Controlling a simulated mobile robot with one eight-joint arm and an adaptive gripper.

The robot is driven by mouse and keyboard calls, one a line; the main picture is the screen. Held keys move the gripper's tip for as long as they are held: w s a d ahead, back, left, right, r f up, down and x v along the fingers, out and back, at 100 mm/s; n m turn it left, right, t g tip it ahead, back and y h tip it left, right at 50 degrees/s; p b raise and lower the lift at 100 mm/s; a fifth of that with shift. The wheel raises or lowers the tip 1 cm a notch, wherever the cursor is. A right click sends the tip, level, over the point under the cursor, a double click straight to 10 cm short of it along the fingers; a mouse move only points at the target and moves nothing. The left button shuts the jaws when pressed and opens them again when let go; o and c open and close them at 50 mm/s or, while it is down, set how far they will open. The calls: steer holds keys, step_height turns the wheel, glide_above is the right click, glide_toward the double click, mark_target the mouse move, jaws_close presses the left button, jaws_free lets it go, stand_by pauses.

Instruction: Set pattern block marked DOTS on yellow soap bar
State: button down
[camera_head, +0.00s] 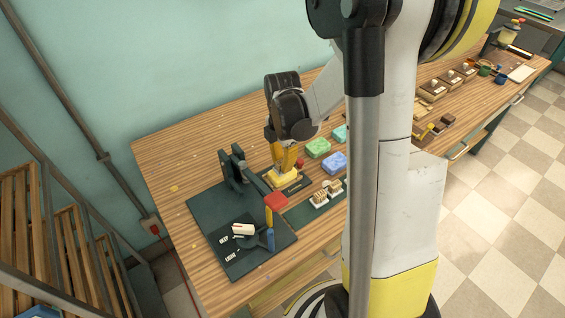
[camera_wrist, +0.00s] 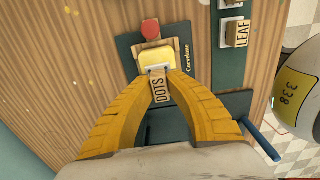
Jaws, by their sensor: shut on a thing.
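In the head view my gripper (camera_head: 287,158) points down over the yellow soap bar (camera_head: 284,180), and the DOTS block is not clearly seen there.
A block marked LEAF (camera_wrist: 237,34) sits to the right. The dark press (camera_head: 236,165) and its red-topped handle (camera_head: 275,203) stand near my arm. Green soap (camera_head: 318,148) and blue soap (camera_head: 334,162) lie to the right.

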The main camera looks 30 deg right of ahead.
steer(key=shift+f+b, duration=0.35)
steer(key=shift+f, duration=0.1)
stand_by(0.3)
steer(key=c, duration=0.9)
jaws_free()
steer(key=shift+c, duration=0.2)
steer(key=shift+r, duration=0.1)
steer(key=shift+r+p, duration=2.2)
steer(key=shift+r, duration=0.8)
